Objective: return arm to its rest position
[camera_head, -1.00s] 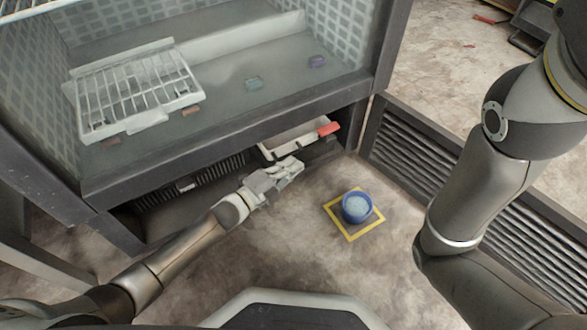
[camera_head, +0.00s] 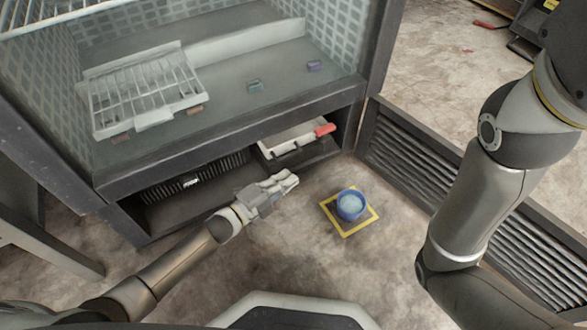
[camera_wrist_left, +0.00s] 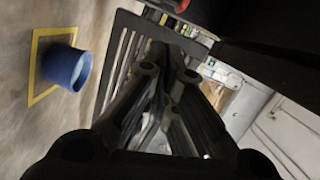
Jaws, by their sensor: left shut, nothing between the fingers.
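My left gripper (camera_head: 288,182) is shut and empty in the head view. It is above the floor, in front of the freezer's low shelf opening and left of the blue container. In the left wrist view, the dark fingers of my left gripper (camera_wrist_left: 172,75) lie close together with nothing visible between them. My left arm reaches in from the lower left. My right arm fills the right side of the head view, but its gripper is out of the picture.
The freezer cabinet (camera_head: 230,142) stands ahead. Below it is a white tray (camera_head: 290,139) with a red handle (camera_head: 325,129). A blue container (camera_head: 350,206) stands on a yellow-outlined square (camera_head: 371,222); it also shows in the left wrist view (camera_wrist_left: 62,68). A grille (camera_head: 400,160) is at right.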

